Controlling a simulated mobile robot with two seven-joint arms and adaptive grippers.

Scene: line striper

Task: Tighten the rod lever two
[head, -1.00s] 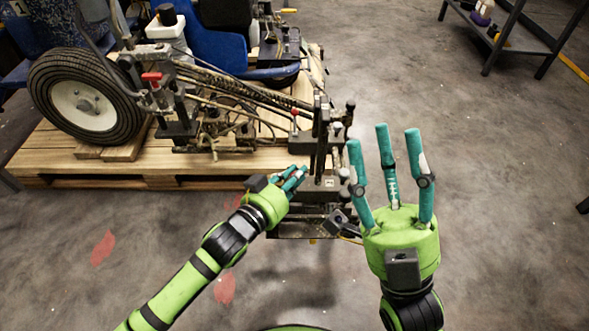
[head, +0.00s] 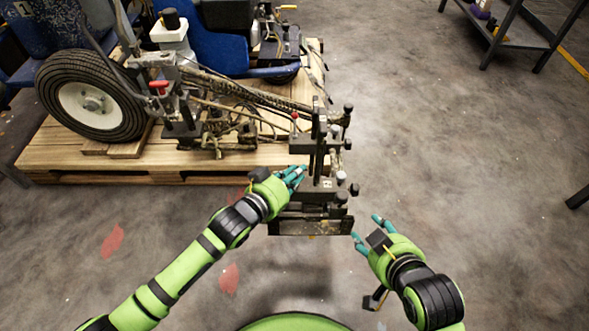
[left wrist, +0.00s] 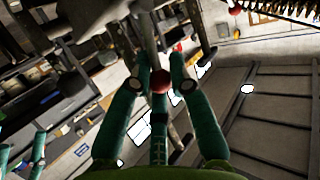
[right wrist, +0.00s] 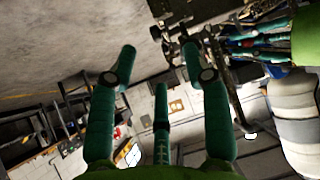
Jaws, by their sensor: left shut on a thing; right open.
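The line striper's front bracket (head: 322,160) stands upright with dark rods and several knobs, beyond the pallet's right end. My left gripper (head: 294,178) is at the bracket's left side. In the left wrist view its fingers (left wrist: 160,75) close around a red ball knob (left wrist: 160,82), which looks like a lever's end. In the head view the fingers hide that knob. Another red knob (head: 295,115) sits higher on the bracket. My right gripper (head: 368,232) is open and empty, right of the bracket's lower end and apart from it. Which lever is number two I cannot tell.
The striper's wheel (head: 93,105) and frame rest on a wooden pallet (head: 60,168). Black knobs (head: 354,189) stick out at the bracket's right, near my right gripper. A dark metal shelf (head: 510,40) stands far right.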

